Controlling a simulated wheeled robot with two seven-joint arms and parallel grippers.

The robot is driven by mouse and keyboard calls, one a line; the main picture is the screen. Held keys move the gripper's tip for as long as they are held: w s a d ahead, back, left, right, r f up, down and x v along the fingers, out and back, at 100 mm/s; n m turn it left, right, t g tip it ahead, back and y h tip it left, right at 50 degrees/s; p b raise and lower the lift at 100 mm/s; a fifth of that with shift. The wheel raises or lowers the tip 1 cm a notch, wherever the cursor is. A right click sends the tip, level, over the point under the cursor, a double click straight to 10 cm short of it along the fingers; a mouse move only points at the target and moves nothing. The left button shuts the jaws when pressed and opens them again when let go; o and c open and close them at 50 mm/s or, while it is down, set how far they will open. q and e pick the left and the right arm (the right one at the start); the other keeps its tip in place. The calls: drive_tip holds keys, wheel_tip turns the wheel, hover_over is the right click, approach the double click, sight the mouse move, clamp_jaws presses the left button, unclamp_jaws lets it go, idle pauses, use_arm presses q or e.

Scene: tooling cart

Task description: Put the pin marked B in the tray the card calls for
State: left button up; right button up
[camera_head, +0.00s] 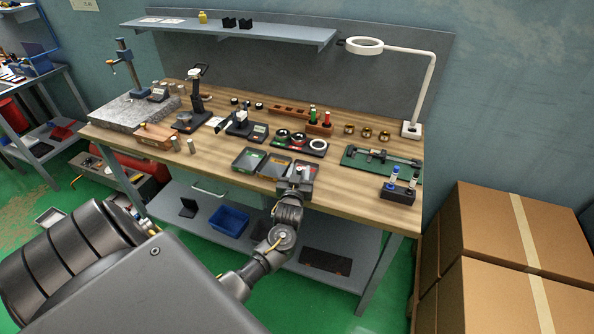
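Three shallow dark trays lie side by side near the bench's front edge: one with a green label (249,160), one with a yellow-orange label (274,167) and one with a red label (304,168). My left gripper (296,180) is over the front of the red-labelled tray and partly hides it; its fingers are too small to read. Two small upright metal cylinders, perhaps the pins, stand at the front left, one at left (175,144) and one at right (190,146). No letter B is readable, and I cannot identify the card. My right gripper is not in view.
A ring lamp (365,46) rises at the back right. Cardboard boxes (515,240) stand right of the bench (345,196).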

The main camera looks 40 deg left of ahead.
use_arm(q)
drive_tip(key=b+v, duration=0.2)
drive_tip(key=v, duration=1)
drive_tip(key=s+d+f+m+g+h, duration=0.2)
drive_tip(key=s+d+f, duration=0.1)
drive_tip(key=f, duration=0.7)
drive_tip(key=s+d+f+m+g+h, duration=0.1)
drive_tip(key=s+d+f+m+h, duration=0.1)
drive_tip(key=f, duration=0.8)
drive_tip(key=s+d+f+m+g+h, duration=0.2)
drive_tip(key=s+d+f, duration=0.1)
drive_tip(key=f, duration=0.7)
drive_tip(key=s+d+f+m+g+h, duration=0.15)
drive_tip(key=s+f+g, duration=0.25)
drive_tip(key=s+f, duration=0.85)
drive_tip(key=s+d+f+g, duration=0.1)
drive_tip(key=s+f, duration=0.3)
drive_tip(key=s, duration=0.7)
drive_tip(key=s+d+f+g+h, duration=0.1)
drive_tip(key=s+f+g, duration=0.3)
drive_tip(key=s, duration=0.7)
drive_tip(key=shift+d+f+m+g, duration=0.2)
drive_tip(key=shift+d+m+g, duration=0.15)
drive_tip(key=shift+m, duration=0.1)
drive_tip(key=shift+s+h, duration=0.1)
drive_tip(key=shift+h, duration=0.15)
